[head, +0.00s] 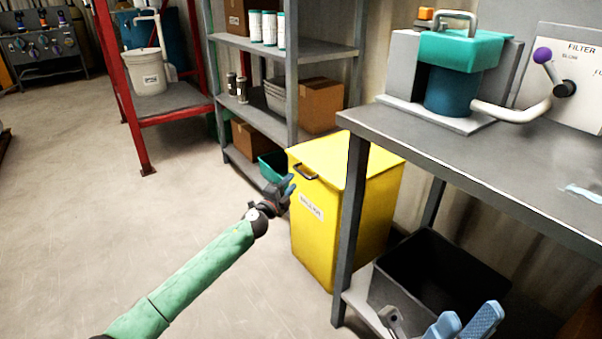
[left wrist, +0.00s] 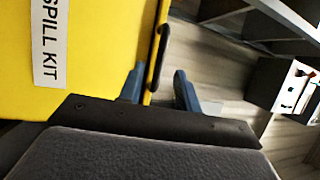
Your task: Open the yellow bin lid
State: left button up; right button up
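The yellow bin (head: 318,225) stands on the floor beside the grey workbench, with a "SPILL KIT" label on its front. Its yellow lid (head: 345,155) lies flat and closed, with a black handle (head: 305,171) at the front edge. The handle also shows in the left wrist view (left wrist: 158,58). My left gripper (head: 287,188) is just in front of the handle. In the left wrist view its blue fingers (left wrist: 160,90) are apart, with the handle's near end between them in the picture; I cannot tell if they touch it. My right gripper (head: 462,325) is low at the bottom right, fingers apart and empty.
The grey workbench (head: 440,160) overhangs the bin's right side, with a black crate (head: 385,290) on its lower shelf near my right gripper. A grey shelf rack (head: 292,85) and a teal tray (head: 270,166) stand behind the bin. The floor to the left is clear.

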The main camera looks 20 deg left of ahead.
aim_at(300, 172)
pick_arm(q)
jog(key=shift+b+x, duration=0.5)
jog(key=shift+x, duration=3)
grip_shut()
